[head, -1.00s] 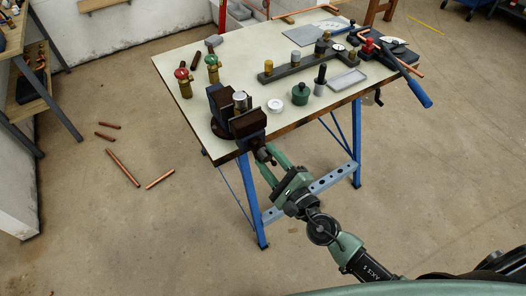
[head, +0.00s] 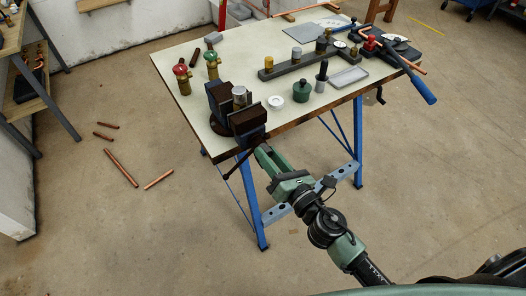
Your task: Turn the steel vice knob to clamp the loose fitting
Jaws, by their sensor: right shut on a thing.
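The dark vice (head: 219,97) stands at the near left corner of the workbench, its front jaw (head: 248,124) overhanging the edge. A brass fitting with a silvery top (head: 239,95) stands upright between the jaws; whether both jaws touch it I cannot tell. A dark bar (head: 236,165) slants down-left from below the front jaw. My right gripper (head: 259,151) is just below that jaw, shut on the vice knob at the bar's upper end. The knob is mostly hidden by the fingers. My left gripper is not in view.
Copper pipes (head: 121,168) lie on the floor at left. Blue legs (head: 251,200) stand beside my arm.

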